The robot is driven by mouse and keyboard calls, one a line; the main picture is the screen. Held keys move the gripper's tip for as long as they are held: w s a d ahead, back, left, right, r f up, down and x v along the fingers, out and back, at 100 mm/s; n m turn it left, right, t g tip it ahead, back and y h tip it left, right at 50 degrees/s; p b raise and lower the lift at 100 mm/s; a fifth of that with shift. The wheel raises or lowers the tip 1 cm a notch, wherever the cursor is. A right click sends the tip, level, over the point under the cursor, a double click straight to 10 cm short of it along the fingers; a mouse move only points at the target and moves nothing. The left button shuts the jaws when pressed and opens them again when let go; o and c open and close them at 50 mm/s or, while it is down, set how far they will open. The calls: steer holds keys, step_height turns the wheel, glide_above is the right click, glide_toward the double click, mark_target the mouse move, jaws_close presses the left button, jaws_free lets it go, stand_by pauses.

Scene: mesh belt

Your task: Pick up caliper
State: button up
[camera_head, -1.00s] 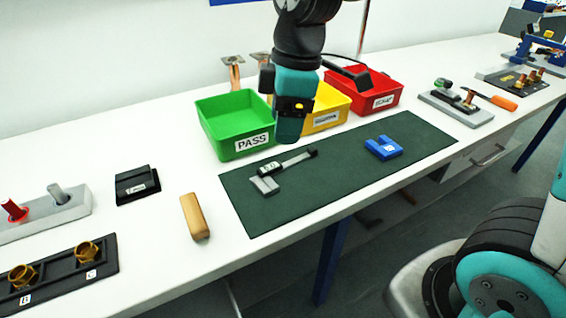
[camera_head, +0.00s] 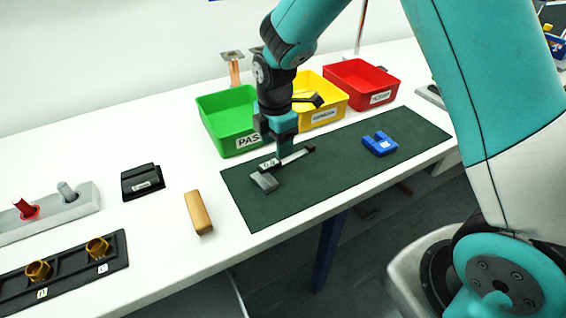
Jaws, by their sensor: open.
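The caliper (camera_head: 266,181) lies on the dark green mat (camera_head: 330,185), a grey and black tool with its jaws toward the lower left and its beam running to the upper right. My gripper (camera_head: 279,155) points down right over the middle of the caliper, at its beam close to the display part. The gripper is open. Its fingers hide part of the beam, and I cannot tell whether they touch the caliper or straddle it.
A blue U-shaped block (camera_head: 380,144) lies on the mat to the right. Green (camera_head: 222,128), yellow (camera_head: 327,98) and red (camera_head: 362,86) bins stand behind. A wooden block (camera_head: 198,212) and a black block (camera_head: 142,181) are on the white table at left.

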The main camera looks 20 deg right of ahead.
steer(key=shift+w+d+f+p, duration=0.1)
steer(key=shift+f+p, duration=0.35)
steer(key=shift+f, duration=1.1)
steer(key=shift+w+d+f+p, duration=0.1)
steer(key=shift+f+p, duration=0.35)
steer(key=shift+f, duration=1.1)
jaws_close()
steer(key=shift+r, duration=0.1)
